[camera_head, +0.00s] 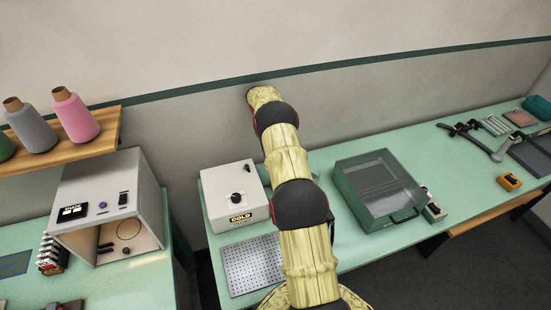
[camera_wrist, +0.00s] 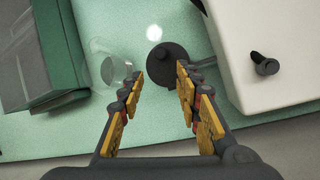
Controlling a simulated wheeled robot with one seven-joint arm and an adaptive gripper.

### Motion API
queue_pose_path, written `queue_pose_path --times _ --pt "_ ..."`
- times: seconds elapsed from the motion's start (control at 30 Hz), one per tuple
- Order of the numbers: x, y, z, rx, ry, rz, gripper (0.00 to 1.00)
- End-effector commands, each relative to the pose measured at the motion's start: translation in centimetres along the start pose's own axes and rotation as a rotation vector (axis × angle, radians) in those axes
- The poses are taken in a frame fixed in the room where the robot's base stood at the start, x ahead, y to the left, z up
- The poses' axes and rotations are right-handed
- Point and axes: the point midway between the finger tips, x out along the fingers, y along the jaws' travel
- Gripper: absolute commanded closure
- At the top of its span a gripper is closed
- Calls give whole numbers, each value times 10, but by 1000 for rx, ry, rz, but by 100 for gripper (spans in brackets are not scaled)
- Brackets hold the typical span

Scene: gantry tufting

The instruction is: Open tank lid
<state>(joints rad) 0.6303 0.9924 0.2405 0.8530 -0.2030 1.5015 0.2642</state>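A green box-shaped tank (camera_head: 350,205) with a see-through lid (camera_head: 378,180) stands on the bench right of my arm in the head view. Its lid looks shut, and a dark handle (camera_head: 405,215) is at its front. In the wrist view, part of a green box (camera_wrist: 72,40), apparently the tank, shows at upper left; the handle cannot be made out there. My gripper (camera_wrist: 160,73) is open, its yellow-padded fingers apart with nothing held. It is above the bench between the green box and a white box. My gripper is hidden behind my arm in the head view.
The white box (camera_head: 238,180) labelled COLD also shows in the wrist view (camera_wrist: 270,65). A clear glass vessel (camera_wrist: 112,70) and a dark round-based object (camera_wrist: 168,63) stand near my fingertips. A perforated plate (camera_head: 253,265) lies in front. The wall (camera_head: 330,120) is close behind.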

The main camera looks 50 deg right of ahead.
Motion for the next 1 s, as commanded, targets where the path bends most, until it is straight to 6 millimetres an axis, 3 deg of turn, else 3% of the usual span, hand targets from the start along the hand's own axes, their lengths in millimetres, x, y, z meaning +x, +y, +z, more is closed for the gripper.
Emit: queue_pose_path --times 0.5,1.0 --pt "-75 23 30 0 2 0 66" --pt "-84 26 35 0 1 0 66"
